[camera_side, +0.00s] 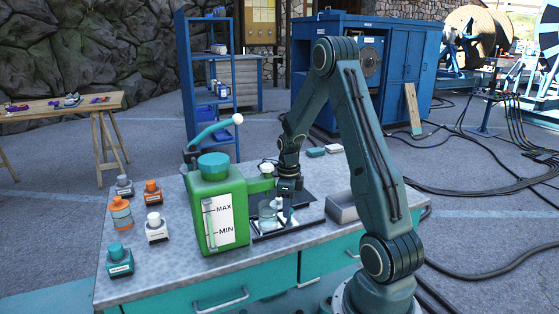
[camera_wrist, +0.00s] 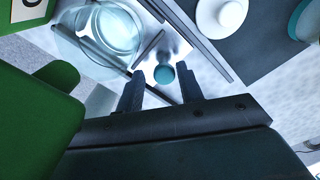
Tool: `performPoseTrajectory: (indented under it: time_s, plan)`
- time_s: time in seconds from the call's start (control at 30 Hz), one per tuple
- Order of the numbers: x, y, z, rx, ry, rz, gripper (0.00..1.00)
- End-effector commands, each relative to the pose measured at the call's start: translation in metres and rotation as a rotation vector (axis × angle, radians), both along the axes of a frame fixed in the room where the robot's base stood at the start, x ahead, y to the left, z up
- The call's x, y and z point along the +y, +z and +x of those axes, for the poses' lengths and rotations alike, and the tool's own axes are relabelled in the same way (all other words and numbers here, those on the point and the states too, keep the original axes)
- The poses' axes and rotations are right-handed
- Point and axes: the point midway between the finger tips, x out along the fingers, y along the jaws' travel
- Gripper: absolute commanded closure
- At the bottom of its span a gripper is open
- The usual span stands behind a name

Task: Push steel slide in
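A shiny steel slide (camera_wrist: 163,50) with a round teal knob (camera_wrist: 165,74) shows in the wrist view, beside a clear glass vessel (camera_wrist: 118,30). My gripper (camera_wrist: 161,80) is open, its two dark fingers apart on either side of the knob in the picture. I cannot tell whether either finger touches the knob. In the side view my gripper (camera_side: 287,203) points down just right of the glass vessel (camera_side: 267,213), over a dark tray (camera_side: 306,216). The slide is too small and too covered there to make out clearly.
A green tank (camera_side: 205,185) with a MAX/MIN gauge stands close on the left; its green body (camera_wrist: 30,115) also shows in the wrist view. Several small bottles (camera_side: 156,228) stand further left. A grey open bin (camera_side: 342,208) is to the right.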

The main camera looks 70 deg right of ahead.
Motion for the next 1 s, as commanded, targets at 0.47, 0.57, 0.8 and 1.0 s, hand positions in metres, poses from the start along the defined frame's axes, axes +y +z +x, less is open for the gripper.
performPoseTrajectory:
  time_s: [0.47,0.57,0.8,1.0]
  plan:
    - [-0.002,0.003,-0.002,0.002,-0.006,-0.004,0.54]
    - [-0.003,0.009,-0.002,0.002,-0.006,-0.004,0.54]
    - [-0.003,0.036,-0.002,0.001,-0.006,-0.006,0.54]
    - [-0.002,0.071,-0.001,0.000,-0.005,-0.006,0.54]
